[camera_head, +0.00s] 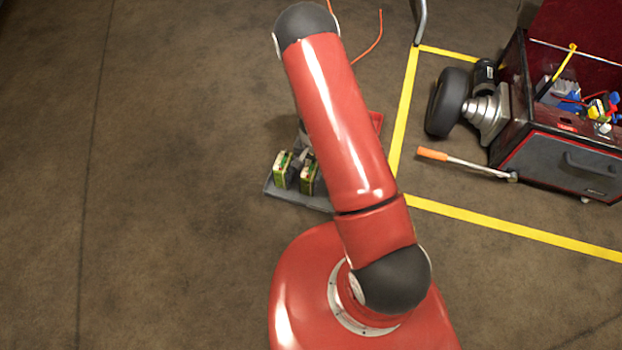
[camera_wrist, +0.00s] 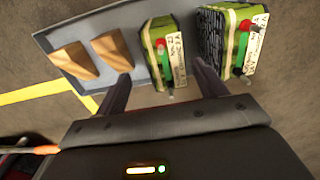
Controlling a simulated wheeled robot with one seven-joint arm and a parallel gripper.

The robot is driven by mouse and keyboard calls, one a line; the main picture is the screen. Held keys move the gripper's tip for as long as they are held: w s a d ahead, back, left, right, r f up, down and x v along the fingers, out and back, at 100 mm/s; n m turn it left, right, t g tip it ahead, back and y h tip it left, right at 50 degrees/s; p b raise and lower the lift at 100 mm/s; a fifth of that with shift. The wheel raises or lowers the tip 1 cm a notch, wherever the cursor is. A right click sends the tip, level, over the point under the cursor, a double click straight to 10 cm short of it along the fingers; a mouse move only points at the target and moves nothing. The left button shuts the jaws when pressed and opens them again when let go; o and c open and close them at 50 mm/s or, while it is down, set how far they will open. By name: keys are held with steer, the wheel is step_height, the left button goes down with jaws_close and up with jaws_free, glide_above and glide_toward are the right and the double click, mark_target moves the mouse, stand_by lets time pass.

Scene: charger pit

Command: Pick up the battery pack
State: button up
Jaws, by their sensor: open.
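Two green battery packs with white labels and terminals stand upright in a grey tray. In the wrist view, one pack (camera_wrist: 165,52) lies ahead of the gap between my fingers, and the other pack (camera_wrist: 232,42) is to its right. The head view also shows the left pack (camera_head: 282,170) and the right pack (camera_head: 308,178) beside my arm. The tray (camera_wrist: 88,28) also shows in the head view (camera_head: 300,200), partly hidden by my arm. My gripper (camera_wrist: 160,72) is open, one finger on either side of the nearer pack's line; contact cannot be judged.
Two wooden blocks (camera_wrist: 75,61) sit in the tray, left of the packs. In the head view, a toolbox (camera_head: 580,160), a black wheel (camera_head: 448,102) and an orange-handled tool (camera_head: 465,162) are to the right, within yellow floor lines (camera_head: 403,110). Floor at left is clear.

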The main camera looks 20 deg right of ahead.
mark_target(311, 169)
steer(key=f, duration=0.6)
steer(key=shift+w+a+f+b, duration=0.15)
steer(key=shift+a+f+b, duration=0.05)
steer(key=shift+a+b, duration=0.15)
jaws_close()
steer(key=shift+r, duration=0.1)
